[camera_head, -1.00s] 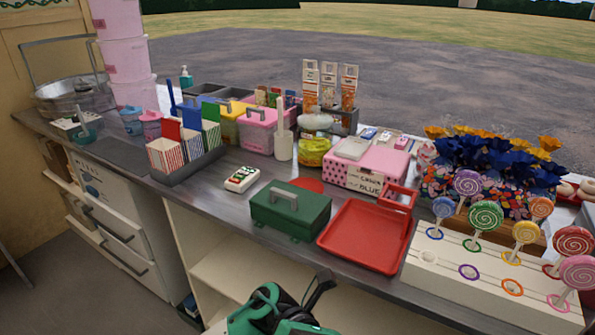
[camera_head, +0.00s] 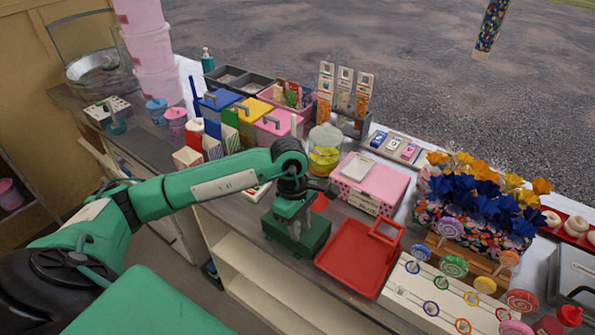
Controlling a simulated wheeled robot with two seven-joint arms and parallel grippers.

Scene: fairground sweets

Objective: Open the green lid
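The green box with its green lid (camera_head: 317,229) stands on the counter near its front edge, left of the red tray. The lid looks closed. My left gripper (camera_head: 294,225) points down over the middle of the lid, where its grey handle was visible earlier. The gripper hides most of the handle, so I cannot tell whether the fingers are around it or touching it, or how far apart they are. My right gripper is not in view.
A red tray (camera_head: 352,262) lies just right of the green box. A white lollipop stand (camera_head: 418,311) is further right. Behind are a pink box (camera_head: 385,185) and a clear jar (camera_head: 325,139). Lidded tubs and striped cartons crowd the left.

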